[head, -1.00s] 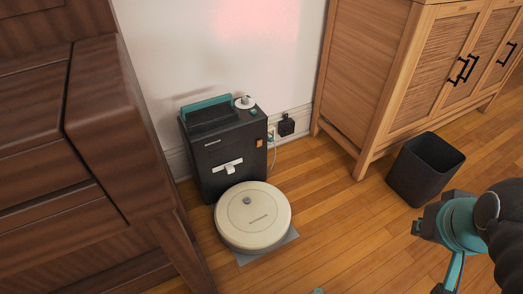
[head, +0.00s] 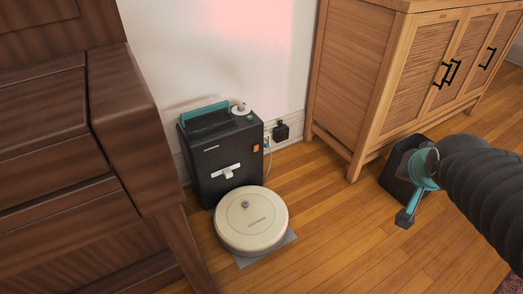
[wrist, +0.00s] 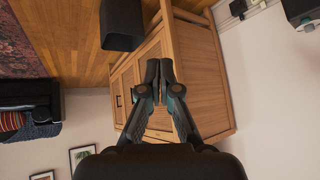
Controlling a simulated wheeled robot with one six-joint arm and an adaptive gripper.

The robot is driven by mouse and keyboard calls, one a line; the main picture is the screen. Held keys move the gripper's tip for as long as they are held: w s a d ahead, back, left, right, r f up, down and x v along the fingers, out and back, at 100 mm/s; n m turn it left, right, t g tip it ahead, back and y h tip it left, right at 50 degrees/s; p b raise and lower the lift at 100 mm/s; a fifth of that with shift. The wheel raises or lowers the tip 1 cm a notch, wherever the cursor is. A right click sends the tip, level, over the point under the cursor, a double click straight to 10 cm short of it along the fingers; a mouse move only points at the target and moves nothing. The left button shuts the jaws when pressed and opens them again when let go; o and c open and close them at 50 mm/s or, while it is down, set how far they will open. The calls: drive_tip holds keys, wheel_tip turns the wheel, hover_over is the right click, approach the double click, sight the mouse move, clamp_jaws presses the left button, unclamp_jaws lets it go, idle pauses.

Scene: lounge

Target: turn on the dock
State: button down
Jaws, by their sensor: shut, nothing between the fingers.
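The dock (head: 225,170) is a black upright box with a teal handle at its top, against the wall in the head view. I cannot tell the switch's position. A round cream robot vacuum (head: 252,219) sits in front of the dock on a grey base plate. My gripper (wrist: 160,70) is shut and empty in the wrist view. In the head view my arm is at the right, well apart from the dock. A corner of a dark box (wrist: 304,10) shows top right in the wrist view.
A dark wooden piece of furniture (head: 150,140) stands close at the left. A light wood cabinet (head: 345,90) stands right of the dock. A black bin (head: 396,172) is partly behind my arm. A black plug (head: 281,131) is at the wall. The floor between is clear.

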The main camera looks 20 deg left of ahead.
sight(257, 147)
drive_tip(key=w+a+f+m+t+y, duration=0.1)
drive_tip(key=w+a+f+y, duration=0.1)
drive_tip(key=w+a+f, duration=0.45)
drive_tip(key=w+a+f+t+y+p, duration=0.15)
drive_tip(key=w+a, duration=0.25)
drive_tip(key=w, duration=0.5)
drive_tip(key=w+a+f+m+t+y, duration=0.1)
drive_tip(key=w+a+f+t+y, duration=0.1)
drive_tip(key=w+a+f, duration=0.35)
drive_tip(key=s+a+f+m+y, duration=0.2)
drive_tip(key=a+f+y, duration=0.2)
drive_tip(key=a+f, duration=0.3)
drive_tip(key=s+a+f+m+y+p, duration=0.1)
drive_tip(key=a+f+y, duration=0.4)
drive_tip(key=f, duration=0.6)
drive_tip(key=s+a+m, duration=0.1)
drive_tip(key=a, duration=0.1)
drive_tip(key=shift+s+a, duration=0.2)
drive_tip(key=shift+a, duration=0.2)
drive_tip(key=b+x, duration=0.1)
drive_tip(key=x, duration=1.3)
